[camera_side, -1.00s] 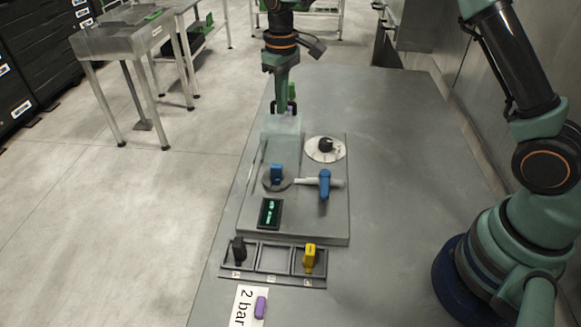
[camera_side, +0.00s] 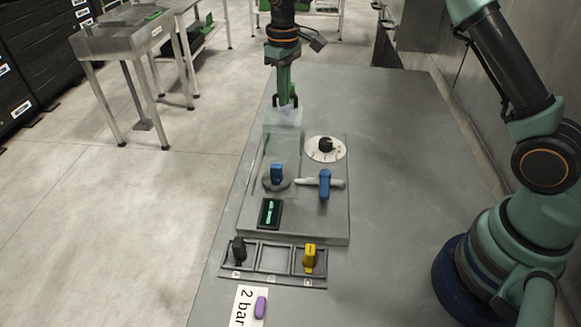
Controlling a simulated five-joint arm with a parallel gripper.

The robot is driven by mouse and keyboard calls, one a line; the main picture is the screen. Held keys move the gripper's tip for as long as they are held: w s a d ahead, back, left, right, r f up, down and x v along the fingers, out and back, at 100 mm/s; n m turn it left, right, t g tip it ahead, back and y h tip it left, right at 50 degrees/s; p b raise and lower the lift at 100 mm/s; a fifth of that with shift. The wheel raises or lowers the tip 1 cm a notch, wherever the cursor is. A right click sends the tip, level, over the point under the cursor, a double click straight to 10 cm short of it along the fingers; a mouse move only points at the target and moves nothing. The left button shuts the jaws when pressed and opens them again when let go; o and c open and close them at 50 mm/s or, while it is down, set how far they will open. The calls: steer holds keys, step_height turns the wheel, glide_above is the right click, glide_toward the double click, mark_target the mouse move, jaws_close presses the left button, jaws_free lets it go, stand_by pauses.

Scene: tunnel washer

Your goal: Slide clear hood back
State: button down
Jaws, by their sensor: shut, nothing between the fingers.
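The clear hood (camera_side: 282,121) is a pale see-through box at the far left end of the grey panel board (camera_side: 320,228). A dark handle (camera_side: 274,101) stands at its far side. My gripper (camera_side: 286,103) is shut and empty, pointing down at the handle. I cannot tell whether its fingertips touch the handle or the hood. The blue knob (camera_side: 277,173) on a round grey disc stands nearer than the hood.
A white dial with a black knob (camera_side: 325,145) and a blue valve lever (camera_side: 324,184) are on the board's right. A small display (camera_side: 270,213) sits in front. A rack (camera_side: 274,259) holds a black and a yellow piece. A purple piece (camera_side: 261,307) lies nearby.

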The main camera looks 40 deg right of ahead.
steer(key=shift+s+a+r, duration=0.15)
steer(key=shift+r, duration=1.35)
steer(key=shift+s+a+r, duration=0.15)
steer(key=shift+r, duration=1.3)
steer(key=s+d+r+m+t, duration=0.1)
steer(key=s+d+r+t, duration=0.2)
steer(key=s+r, duration=0.6)
steer(key=s+f+m+t, duration=0.1)
steer(key=s+f, duration=0.1)
steer(key=s, duration=0.5)
steer(key=s+d+f+m+t, duration=0.1)
steer(key=s, duration=0.6)
steer(key=shift+s+d+f+t, duration=0.25)
steer(key=shift+d+f+t, duration=0.05)
steer(key=shift+f, duration=0.05)
